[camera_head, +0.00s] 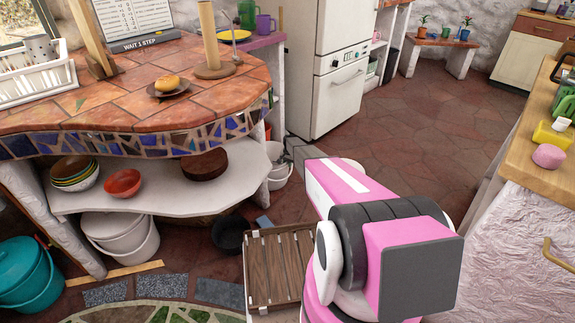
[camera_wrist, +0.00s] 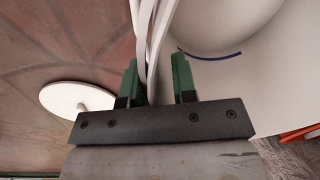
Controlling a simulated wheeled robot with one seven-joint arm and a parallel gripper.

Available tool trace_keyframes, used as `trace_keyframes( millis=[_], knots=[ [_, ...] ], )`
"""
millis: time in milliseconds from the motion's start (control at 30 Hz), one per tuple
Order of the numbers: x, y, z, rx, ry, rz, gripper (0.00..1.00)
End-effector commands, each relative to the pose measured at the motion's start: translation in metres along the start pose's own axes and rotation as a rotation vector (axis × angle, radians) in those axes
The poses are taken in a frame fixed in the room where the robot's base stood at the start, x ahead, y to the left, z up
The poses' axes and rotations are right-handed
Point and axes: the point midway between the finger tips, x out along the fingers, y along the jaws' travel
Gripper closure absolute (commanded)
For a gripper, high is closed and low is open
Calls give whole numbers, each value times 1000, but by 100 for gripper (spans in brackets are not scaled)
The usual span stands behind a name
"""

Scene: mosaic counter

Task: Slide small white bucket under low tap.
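In the wrist view my gripper (camera_wrist: 157,75) has its two green fingers apart, with thin white strips (camera_wrist: 150,40), which look like a bucket handle, running between them close to the left finger. A rounded white body with a dark blue line (camera_wrist: 255,75), apparently a white bucket, fills the right side. In the head view small white buckets (camera_head: 279,172) stand on the floor by the right end of the shelf. A larger lidded white bucket (camera_head: 122,238) stands under the shelf. My gripper is hidden behind my arm in the head view. I cannot make out a tap in either view.
In the head view are a teal bucket (camera_head: 28,275), a dark bucket (camera_head: 230,235), a wooden slatted crate (camera_head: 278,266) and a curved tiled counter (camera_head: 150,113). Open floor (camera_head: 440,125) lies beyond my arm.

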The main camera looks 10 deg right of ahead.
Motion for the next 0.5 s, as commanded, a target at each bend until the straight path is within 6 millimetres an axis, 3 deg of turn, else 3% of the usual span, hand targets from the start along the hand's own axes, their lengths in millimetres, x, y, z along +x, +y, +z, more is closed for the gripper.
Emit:
trace_keyframes(
  millis=[333,500],
  knots=[
    [-1,0,0,-1,0,0,67],
    [-11,0,1,-1,0,0,67]
  ],
)
